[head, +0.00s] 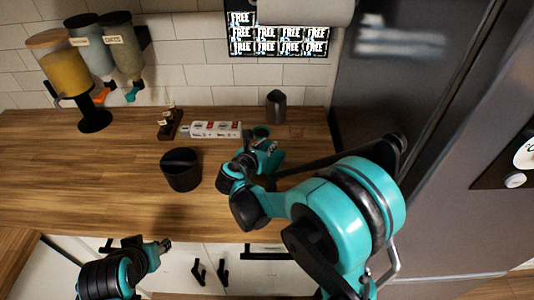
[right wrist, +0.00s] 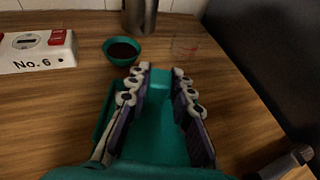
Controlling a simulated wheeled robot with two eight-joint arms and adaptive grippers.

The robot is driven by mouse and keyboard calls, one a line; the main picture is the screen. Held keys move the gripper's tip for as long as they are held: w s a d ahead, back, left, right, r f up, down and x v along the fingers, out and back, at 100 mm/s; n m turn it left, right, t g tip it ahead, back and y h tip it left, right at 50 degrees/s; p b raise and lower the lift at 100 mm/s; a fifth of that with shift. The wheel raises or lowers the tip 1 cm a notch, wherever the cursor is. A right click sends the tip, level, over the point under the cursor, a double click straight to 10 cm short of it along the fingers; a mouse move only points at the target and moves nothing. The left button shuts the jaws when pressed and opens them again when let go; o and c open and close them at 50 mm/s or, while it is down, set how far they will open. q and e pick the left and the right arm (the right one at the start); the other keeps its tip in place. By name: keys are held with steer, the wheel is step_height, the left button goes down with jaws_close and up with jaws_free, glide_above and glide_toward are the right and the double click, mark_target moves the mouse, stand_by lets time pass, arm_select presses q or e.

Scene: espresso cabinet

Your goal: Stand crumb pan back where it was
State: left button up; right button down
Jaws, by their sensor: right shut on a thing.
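My right gripper (head: 262,150) is over the right part of the wooden counter. In the right wrist view, my right gripper (right wrist: 157,80) has its pale, knobbed fingers on both sides of a teal piece, which I take to be the crumb pan (right wrist: 160,92). The pan is mostly hidden by the fingers, and a teal part of it shows beside the gripper in the head view (head: 273,160). I cannot tell whether it touches the counter. My left gripper (head: 165,245) is low in front of the counter, with its jaw opening unclear.
A teal cup (right wrist: 122,50) with dark contents and a metal cylinder (head: 277,105) stand just beyond the right gripper. A white box (head: 215,128) and black bin (head: 181,172) stand left. A dark fridge (head: 420,70) bounds the right.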

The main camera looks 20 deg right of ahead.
step_height(320, 180, down, 3)
steer(key=shift+r+b, duration=0.1)
steer(key=shift+b, duration=0.4)
steer(key=shift+r, duration=0.1)
steer(key=c, duration=1.3)
jaws_free()
steer(key=shift+c, duration=0.2)
